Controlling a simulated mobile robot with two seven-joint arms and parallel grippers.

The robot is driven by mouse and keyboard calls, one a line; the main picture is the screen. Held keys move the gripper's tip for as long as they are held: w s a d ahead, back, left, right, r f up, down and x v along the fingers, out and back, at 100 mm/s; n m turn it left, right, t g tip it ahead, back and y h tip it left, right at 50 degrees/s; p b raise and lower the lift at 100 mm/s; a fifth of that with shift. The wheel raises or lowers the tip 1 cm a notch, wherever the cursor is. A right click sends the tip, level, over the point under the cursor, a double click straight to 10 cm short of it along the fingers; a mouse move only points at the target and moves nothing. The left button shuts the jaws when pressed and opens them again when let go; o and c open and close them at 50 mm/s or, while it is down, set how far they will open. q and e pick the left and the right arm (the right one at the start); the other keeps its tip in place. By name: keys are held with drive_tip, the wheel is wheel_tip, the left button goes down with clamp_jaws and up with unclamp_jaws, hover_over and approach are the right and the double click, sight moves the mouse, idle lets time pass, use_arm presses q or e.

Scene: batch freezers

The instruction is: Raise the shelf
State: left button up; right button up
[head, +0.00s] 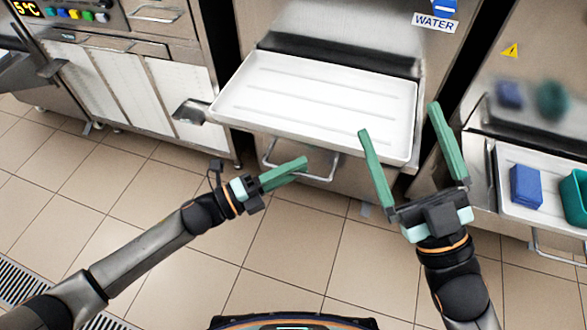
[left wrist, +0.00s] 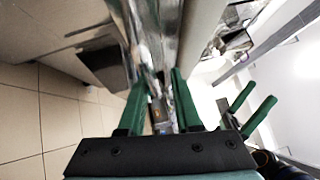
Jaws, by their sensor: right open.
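The shelf (head: 320,100) is a white, shallow-rimmed tray surface jutting from the front of the middle steel machine, roughly level. A metal bar handle (head: 322,179) hangs below its front edge. My left gripper (head: 300,168) is beside the left part of this handle, below the shelf; its fingers overlap the handle in the head view, and I cannot tell whether they touch it. In the left wrist view its fingers (left wrist: 158,92) stand apart, with blurred metal parts between them. My right gripper (head: 399,119) is open and empty, fingers pointing up at the shelf's right front corner.
At right, another machine's tray (head: 547,208) bears a blue box (head: 525,186) and a teal container (head: 577,197). A blue item sits above the WATER label (head: 436,22). The tiled floor in front is clear.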

use_arm(q)
drive_tip(key=shift+o, duration=1)
drive_tip(key=shift+f, duration=0.1)
drive_tip(key=shift+a, duration=0.1)
drive_tip(key=p+v, duration=0.1)
drive_tip(key=v, duration=1.1)
use_arm(e)
drive_tip(key=f+h, duration=0.1)
drive_tip(key=w+f+m+g+h, duration=0.1)
drive_tip(key=f, duration=0.1)
drive_tip(key=w+f+m+h, duration=0.1)
drive_tip(key=f, duration=0.1)
drive_tip(key=shift+w+d+g, duration=0.15)
drive_tip(key=shift+d+g, duration=0.15)
use_arm(q)
drive_tip(key=shift+s+a, duration=0.1)
drive_tip(key=shift+s, duration=0.05)
use_arm(e)
drive_tip(key=shift+r, duration=0.1)
